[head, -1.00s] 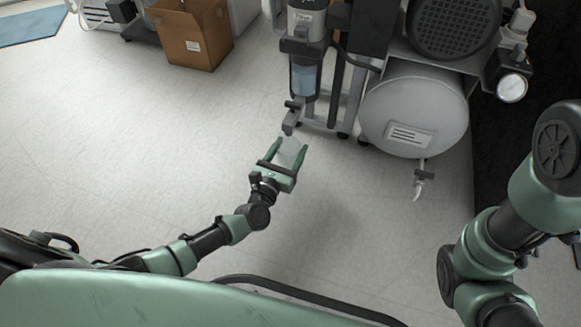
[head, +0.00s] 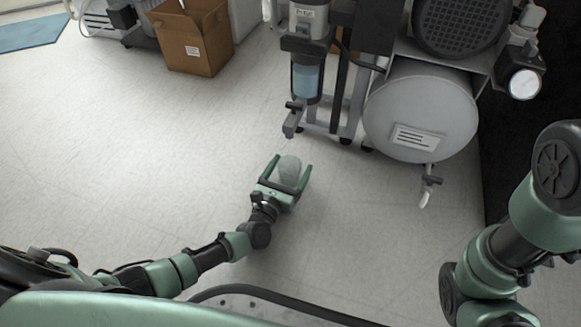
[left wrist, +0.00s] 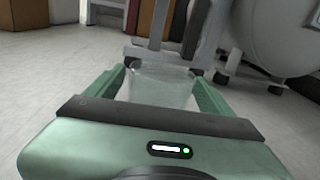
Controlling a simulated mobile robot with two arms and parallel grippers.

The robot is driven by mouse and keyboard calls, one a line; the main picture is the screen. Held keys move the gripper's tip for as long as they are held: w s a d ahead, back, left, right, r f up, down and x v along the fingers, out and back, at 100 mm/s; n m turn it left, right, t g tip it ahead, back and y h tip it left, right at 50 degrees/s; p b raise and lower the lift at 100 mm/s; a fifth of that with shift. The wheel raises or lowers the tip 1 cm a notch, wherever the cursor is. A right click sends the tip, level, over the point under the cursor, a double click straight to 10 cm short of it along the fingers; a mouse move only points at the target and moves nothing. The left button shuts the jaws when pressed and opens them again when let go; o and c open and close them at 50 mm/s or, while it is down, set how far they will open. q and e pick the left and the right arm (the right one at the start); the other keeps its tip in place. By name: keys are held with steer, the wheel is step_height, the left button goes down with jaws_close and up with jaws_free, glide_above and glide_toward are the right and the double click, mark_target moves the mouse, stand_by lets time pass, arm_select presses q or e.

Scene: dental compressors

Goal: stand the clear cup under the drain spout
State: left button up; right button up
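The clear cup (head: 289,169) is between the fingers of my left gripper (head: 288,174), which is shut on it. The left wrist view shows the cup (left wrist: 160,88) with its wide rim up and a green finger against each side. A grey drain spout with a dark valve (head: 292,122) hangs below the blue-tinted filter bowl (head: 306,80). The cup is in front of this spout, apart from it. Another small drain with a pale tip (head: 427,188) hangs under the grey tank. My right gripper is out of view; only its arm shows at the right.
The grey tank (head: 420,112) and the compressor's dark stand feet (head: 345,139) are just behind the cup. A cardboard box (head: 193,40) stands at the back left. The pale floor (head: 120,150) to the left is clear. A dark wall or panel is at the right.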

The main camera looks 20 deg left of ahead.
arm_select(q)
steer(key=shift+r, duration=0.15)
steer(key=s+p, duration=0.1)
steer(key=s, duration=0.2)
steer(key=s+p, duration=0.2)
steer(key=s, duration=0.2)
steer(key=s+a+p, duration=0.1)
steer(key=s, duration=0.2)
steer(key=shift+s+p, duration=0.25)
steer(key=shift+p, duration=0.05)
steer(key=shift+s+a, duration=0.15)
steer(key=shift+s, duration=0.6)
